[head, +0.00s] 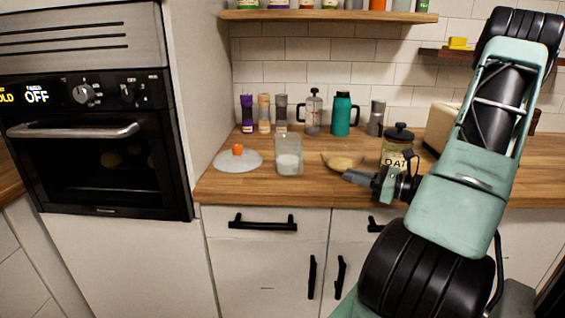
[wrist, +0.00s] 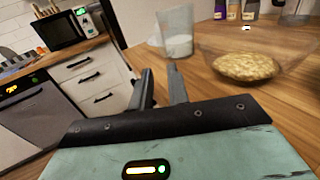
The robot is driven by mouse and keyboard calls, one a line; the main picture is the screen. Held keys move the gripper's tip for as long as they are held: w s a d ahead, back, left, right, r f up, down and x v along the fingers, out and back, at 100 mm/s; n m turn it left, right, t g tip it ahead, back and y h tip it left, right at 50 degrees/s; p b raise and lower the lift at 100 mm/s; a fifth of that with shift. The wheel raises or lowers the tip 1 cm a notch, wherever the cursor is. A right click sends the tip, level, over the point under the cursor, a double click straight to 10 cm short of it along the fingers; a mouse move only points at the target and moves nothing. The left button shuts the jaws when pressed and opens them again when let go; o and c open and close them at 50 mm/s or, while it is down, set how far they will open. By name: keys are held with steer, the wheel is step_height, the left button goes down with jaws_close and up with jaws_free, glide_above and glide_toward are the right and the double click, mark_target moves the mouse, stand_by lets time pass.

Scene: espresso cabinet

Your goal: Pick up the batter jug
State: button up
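The batter jug (head: 288,160) is a clear jug with pale contents in its lower part. It stands upright on the wooden counter near its front edge. It also shows in the wrist view (wrist: 177,40), beyond my fingertips. My gripper (head: 347,177) is at the counter's front edge, to the right of the jug and apart from it. In the wrist view my gripper (wrist: 160,72) has its two fingers spread with nothing between them.
A shallow clear bowl of beige food (head: 343,162) stands right of the jug, close behind my gripper. An oat jar (head: 397,147) is at right. Bottles and a teal flask (head: 342,115) line the wall.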

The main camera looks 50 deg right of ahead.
mark_target(301, 162)
steer(key=p+x, duration=0.2)
steer(key=x, duration=1.3)
steer(key=shift+w, duration=0.35)
steer(key=shift+c, duration=0.4)
jaws_close()
